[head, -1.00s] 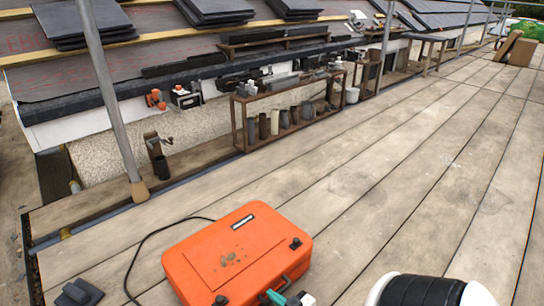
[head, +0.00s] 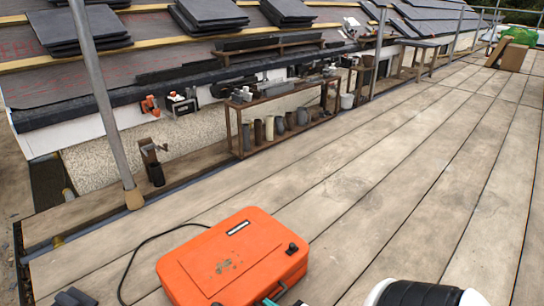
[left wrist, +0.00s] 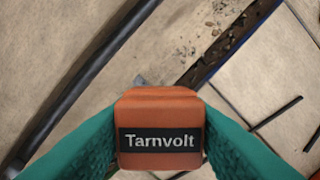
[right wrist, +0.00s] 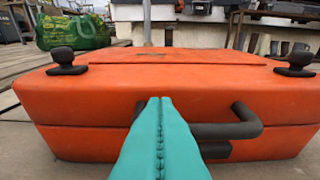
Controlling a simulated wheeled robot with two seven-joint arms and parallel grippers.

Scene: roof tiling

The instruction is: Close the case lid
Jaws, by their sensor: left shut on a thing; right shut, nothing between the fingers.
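The orange case (head: 232,262) stands on the boards at the bottom of the head view, its lid lying flat on the base. In the right wrist view, its front face (right wrist: 80,110) shows a seam, two dark latch knobs on top and a dark handle (right wrist: 240,125). My right gripper (right wrist: 160,105) is shut and empty in front of this face, beside the handle; whether it touches is unclear. Its teal tip (head: 273,300) shows at the head view's lower edge. My left gripper (left wrist: 160,135) is shut on an orange block labelled "Tarnvolt" (left wrist: 160,105), seen only in the left wrist view.
A black cable (head: 135,262) curves along the case's left side. A scaffold pole (head: 98,100) and a brown rack of pots (head: 285,112) stand farther back. The boards at right are clear.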

